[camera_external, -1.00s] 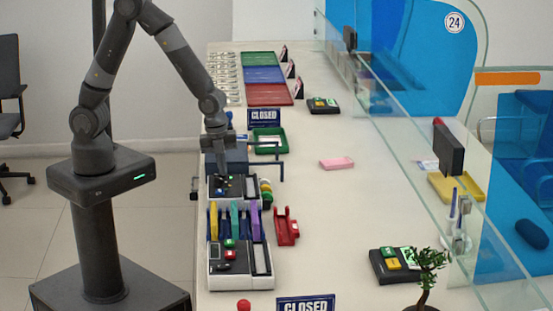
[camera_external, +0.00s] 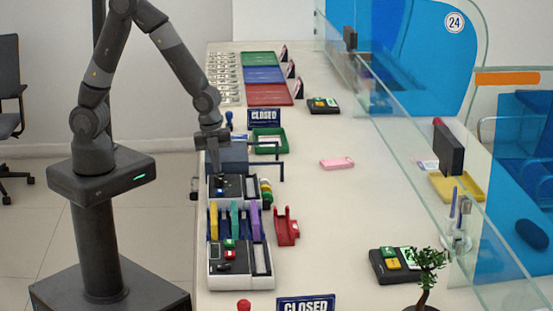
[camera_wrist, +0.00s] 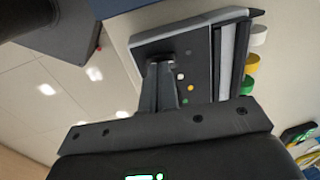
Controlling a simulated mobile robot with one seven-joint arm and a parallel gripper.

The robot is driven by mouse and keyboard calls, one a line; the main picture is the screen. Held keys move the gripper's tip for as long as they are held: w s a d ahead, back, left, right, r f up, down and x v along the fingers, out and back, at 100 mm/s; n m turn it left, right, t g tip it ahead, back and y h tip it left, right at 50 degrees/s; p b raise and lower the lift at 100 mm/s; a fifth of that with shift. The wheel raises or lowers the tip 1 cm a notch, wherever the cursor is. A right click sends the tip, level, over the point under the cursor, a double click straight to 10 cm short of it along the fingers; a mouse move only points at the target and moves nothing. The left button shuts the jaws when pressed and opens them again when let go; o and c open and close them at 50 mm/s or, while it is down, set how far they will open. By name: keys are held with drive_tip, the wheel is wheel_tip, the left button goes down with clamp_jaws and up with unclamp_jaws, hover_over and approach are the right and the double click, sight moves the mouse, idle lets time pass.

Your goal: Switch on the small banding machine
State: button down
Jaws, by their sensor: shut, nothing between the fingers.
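The small banding machine (camera_external: 251,187) is a white and dark box on the counter, with a dark control panel and a slotted strip on its right side. My gripper (camera_external: 214,176) is shut and empty, pointing down over the left part of that panel. In the wrist view my gripper's fingers (camera_wrist: 160,88) cover part of the panel, left of the dots. I cannot tell whether the fingertips touch it. No switch is clearly visible; one may be hidden behind the fingers.
A larger white banding machine (camera_external: 240,282) stands in front, with coloured upright bundles (camera_external: 235,222) behind its panel. A red holder (camera_external: 286,228) and coloured rolls (camera_external: 266,192) are to the right. A blue-grey box (camera_external: 233,156) stands behind. The counter's middle (camera_external: 340,220) is clear.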

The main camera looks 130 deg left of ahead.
wheel_tip(320, 180, up, 13)
drive_tip(key=s+d, duration=0.1)
drive_tip(key=shift+s+d, duration=0.25)
drive_tip(key=shift+s, duration=0.05)
drive_tip(key=shift+r, duration=0.1)
drive_tip(key=shift+w+a, duration=0.45)
drive_tip(key=shift+w, duration=0.05)
drive_tip(key=f, duration=0.4)
drive_tip(key=w+a+f, duration=0.1)
drive_tip(key=f, duration=0.8)
drive_tip(key=shift+w+a+f, duration=0.3)
drive_tip(key=shift+f, duration=0.05)
